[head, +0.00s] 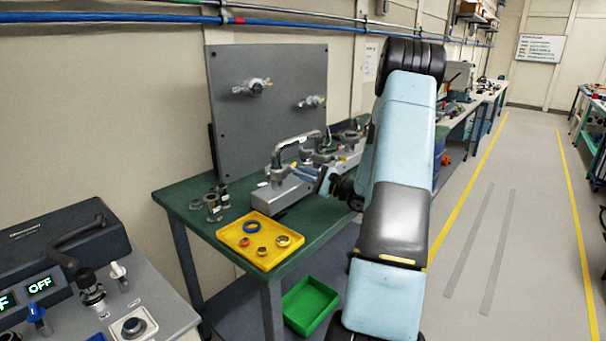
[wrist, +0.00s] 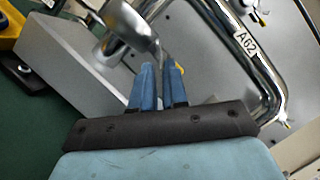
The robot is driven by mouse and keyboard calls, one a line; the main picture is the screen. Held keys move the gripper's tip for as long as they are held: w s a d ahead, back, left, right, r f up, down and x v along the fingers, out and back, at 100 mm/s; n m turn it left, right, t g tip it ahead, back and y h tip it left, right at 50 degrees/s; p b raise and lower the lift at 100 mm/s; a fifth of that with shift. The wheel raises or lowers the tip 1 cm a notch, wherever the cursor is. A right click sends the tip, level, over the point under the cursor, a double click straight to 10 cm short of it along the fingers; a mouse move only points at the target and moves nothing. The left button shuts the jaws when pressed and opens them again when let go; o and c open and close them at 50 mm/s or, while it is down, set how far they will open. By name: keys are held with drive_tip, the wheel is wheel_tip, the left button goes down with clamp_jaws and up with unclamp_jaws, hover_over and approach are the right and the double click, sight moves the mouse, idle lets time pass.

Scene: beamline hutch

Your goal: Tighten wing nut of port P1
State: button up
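A long grey block (head: 281,196) with chrome fittings lies on the green bench. A bent chrome pipe (head: 298,138) rises from it; in the wrist view the pipe (wrist: 268,82) carries a label "A62". A round chrome fitting (wrist: 112,48) is at the pipe's near end. My gripper (head: 299,173) reaches in from the right, beside the block's fittings. In the wrist view its two blue fingers (wrist: 159,68) are close together with a narrow gap, tips against or just in front of the chrome fitting. Whether a wing nut is between them is unclear. No P1 label is readable.
A yellow tray (head: 236,244) with several rings is at the bench's front, near small metal cylinders (head: 213,203). A grey upright panel (head: 268,95) with two fittings stands behind. A green bin (head: 311,306) sits below. The right aisle floor is clear.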

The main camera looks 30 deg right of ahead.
drive_tip(key=shift+r, duration=0.1)
drive_tip(key=v, duration=1.3)
drive_tip(key=shift+s+d+f, duration=0.2)
drive_tip(key=shift+s+f, duration=0.05)
